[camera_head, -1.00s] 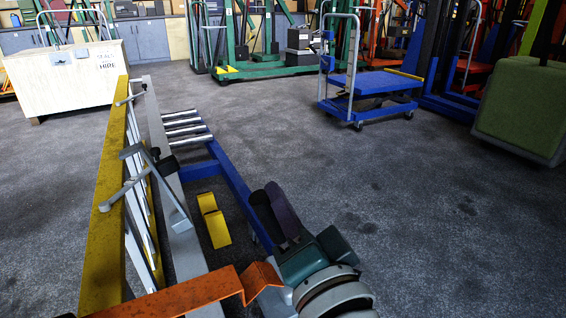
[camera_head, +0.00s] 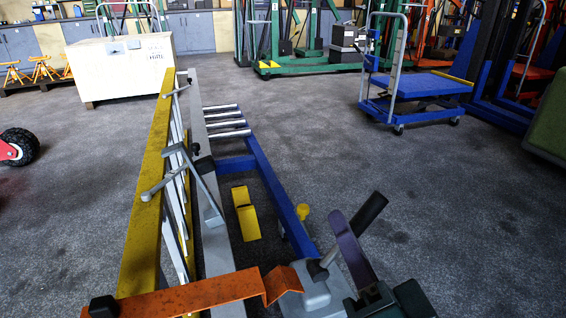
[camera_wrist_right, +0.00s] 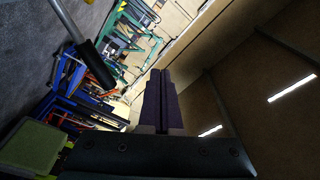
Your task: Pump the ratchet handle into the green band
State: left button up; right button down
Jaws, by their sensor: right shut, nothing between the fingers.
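The ratchet handle (camera_head: 364,219) is a thin metal rod with a black grip, tilted up to the right from a grey housing (camera_head: 313,290) at the bottom of the head view. My right gripper (camera_head: 337,217) has purple fingers and is shut with nothing in it. In the head view it overlaps the handle just left of the grip's end; contact cannot be told. In the right wrist view the closed fingers (camera_wrist_right: 161,75) stand apart from the black grip (camera_wrist_right: 97,64) at upper left. I cannot make out a green band. My left gripper is not in view.
An orange bent bar (camera_head: 200,294) crosses the bottom. A yellow beam (camera_head: 148,205) and a grey beam (camera_head: 211,180) run away on the left, beside a blue frame (camera_head: 275,190). A blue trolley (camera_head: 425,86) stands at the back right. Floor between is clear.

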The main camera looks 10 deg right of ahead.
jog(key=s, duration=0.3)
jog(key=shift+s+d+f, duration=0.1)
jog(key=shift+s, duration=0.05)
jog(key=c, duration=1.6)
grip_release()
